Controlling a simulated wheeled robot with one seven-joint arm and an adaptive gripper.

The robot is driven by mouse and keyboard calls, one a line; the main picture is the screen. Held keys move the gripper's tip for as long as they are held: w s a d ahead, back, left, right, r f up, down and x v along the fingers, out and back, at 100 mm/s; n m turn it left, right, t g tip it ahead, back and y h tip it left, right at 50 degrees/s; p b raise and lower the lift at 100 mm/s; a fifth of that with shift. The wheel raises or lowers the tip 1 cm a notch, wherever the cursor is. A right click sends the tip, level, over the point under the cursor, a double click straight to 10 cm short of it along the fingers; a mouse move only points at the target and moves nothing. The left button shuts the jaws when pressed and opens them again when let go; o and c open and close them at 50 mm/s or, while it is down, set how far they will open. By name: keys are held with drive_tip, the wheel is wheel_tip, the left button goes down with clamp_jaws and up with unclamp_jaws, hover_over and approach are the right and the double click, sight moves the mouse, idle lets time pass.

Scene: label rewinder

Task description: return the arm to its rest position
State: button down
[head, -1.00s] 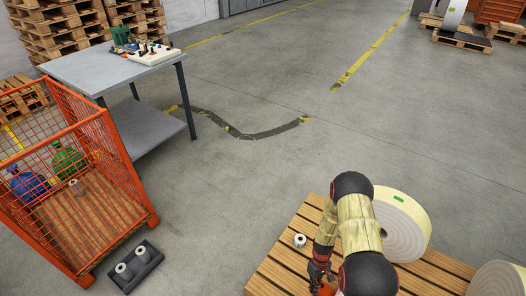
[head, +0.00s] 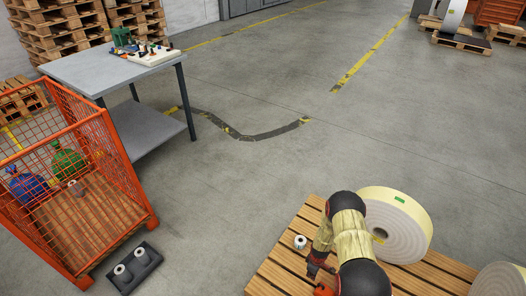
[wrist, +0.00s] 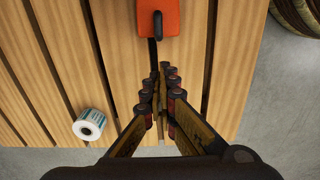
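My arm reaches down over a wooden pallet (head: 268,275) at the lower right of the head view. My gripper (wrist: 160,88) hangs over the planks, its fingertips a narrow gap apart with nothing visible held. An orange thing with a dark loop handle (wrist: 172,22) lies on the planks ahead of the fingertips, apart from them in the wrist view. In the head view the orange thing (head: 324,290) shows partly, near my gripper.
A small white label roll (head: 300,242) stands on the pallet left of my arm, also visible in the wrist view (wrist: 88,126). A large roll (head: 402,222) sits right behind my arm. An orange mesh crate (head: 120,165), a dark holder with two rolls (head: 151,262) and a grey table (head: 85,70) stand left. Middle floor is clear.

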sight(321, 290)
wheel_tip(321, 290, down, 10)
drive_tip(key=shift+r+b, duration=0.1)
drive_tip(key=shift+b, duration=1)
drive_tip(key=shift+s+d, duration=0.7)
drive_tip(key=shift+d, duration=0.25)
drive_tip(key=shift+s+d, duration=0.75)
drive_tip(key=shift+d, duration=0.2)
drive_tip(key=shift+s+d, duration=0.7)
drive_tip(key=shift+d, duration=0.25)
idle(1.0)
